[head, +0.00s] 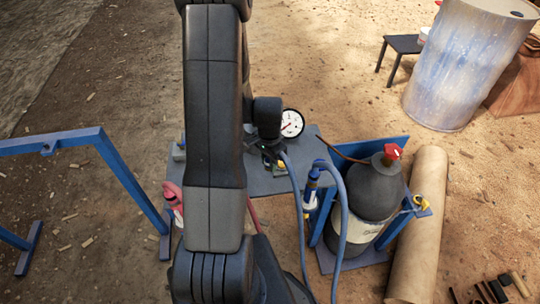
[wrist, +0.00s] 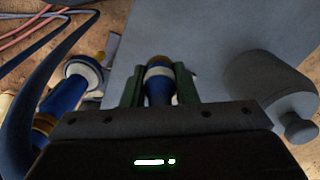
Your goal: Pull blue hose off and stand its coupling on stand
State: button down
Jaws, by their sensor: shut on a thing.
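My gripper (wrist: 159,85) is shut on a blue coupling (wrist: 158,88) with a pale band and a brass-coloured end, held between its two green fingers. In the head view my gripper (head: 272,155) is partly hidden behind my arm, over the grey table. The blue hose (head: 295,190) runs down from beside my gripper. Another blue-bodied fitting (head: 311,185) with a pale collar stands upright to the right; it also shows at the left of the wrist view (wrist: 70,90). I cannot tell whether the held coupling touches anything at its end.
A white dial gauge (head: 292,123) is just behind my gripper. A dark gas bottle (head: 372,190) with a red valve stands in a blue frame at right, beside a brown roll (head: 422,220). A blue rail (head: 75,138) is at left. A grey cylinder (wrist: 270,85) lies right of my gripper.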

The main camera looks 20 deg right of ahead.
aim_at(270, 179)
jog(key=shift+f+b, duration=1.95)
jog(key=shift+f, duration=1.3)
jog(key=shift+f, duration=0.1)
jog(key=c, duration=1.1)
grip_release()
jog(key=shift+o, duration=0.2)
notch_tip(270, 179, up, 14)
jog(key=shift+f+p, duration=0.1)
jog(key=shift+p, duration=0.45)
jog(key=shift+f, duration=0.1)
